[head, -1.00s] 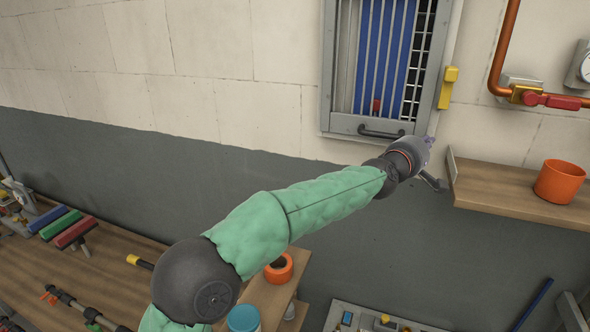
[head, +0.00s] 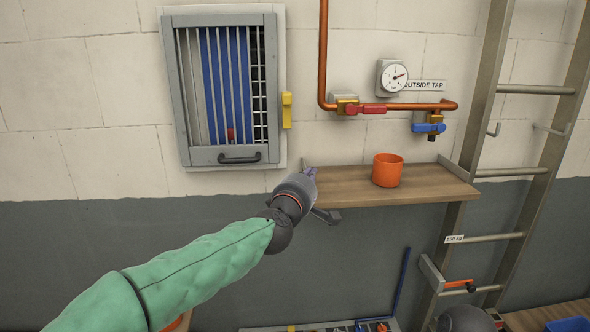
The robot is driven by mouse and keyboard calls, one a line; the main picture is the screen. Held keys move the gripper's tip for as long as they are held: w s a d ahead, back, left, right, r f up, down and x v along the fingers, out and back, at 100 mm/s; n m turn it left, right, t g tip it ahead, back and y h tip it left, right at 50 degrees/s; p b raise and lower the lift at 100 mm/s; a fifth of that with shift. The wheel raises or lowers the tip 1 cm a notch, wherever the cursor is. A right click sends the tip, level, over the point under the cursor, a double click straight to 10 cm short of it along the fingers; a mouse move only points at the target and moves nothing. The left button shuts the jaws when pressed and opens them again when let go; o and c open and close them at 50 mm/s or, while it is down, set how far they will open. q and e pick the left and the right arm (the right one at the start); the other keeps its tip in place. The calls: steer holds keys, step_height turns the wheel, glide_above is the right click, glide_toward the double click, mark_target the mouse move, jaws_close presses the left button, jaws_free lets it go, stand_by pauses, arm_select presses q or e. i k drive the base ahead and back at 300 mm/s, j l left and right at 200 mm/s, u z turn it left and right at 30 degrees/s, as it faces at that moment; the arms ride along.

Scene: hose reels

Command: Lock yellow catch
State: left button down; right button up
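The yellow catch (head: 287,110) is on the right side of the grey barred hatch (head: 222,156), fixed near the frame edge on the wall. It looks upright. The hatch appears closed, with a dark handle (head: 239,158) along its bottom rail and blue and red things behind the bars. My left gripper (head: 312,176) is below the catch and slightly to its right, near the left end of the shelf, apart from the catch. Its fingers are small and partly hidden by the wrist, so I cannot tell whether they are open.
A wooden shelf (head: 345,188) with an orange cup (head: 387,170) is just right of my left gripper. Above it run a copper pipe (head: 323,55), a red lever (head: 366,109), a blue tap (head: 429,127) and a gauge (head: 394,77). A ladder (head: 484,150) stands at the right.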

mark_target(286, 97)
steer(key=k, duration=1)
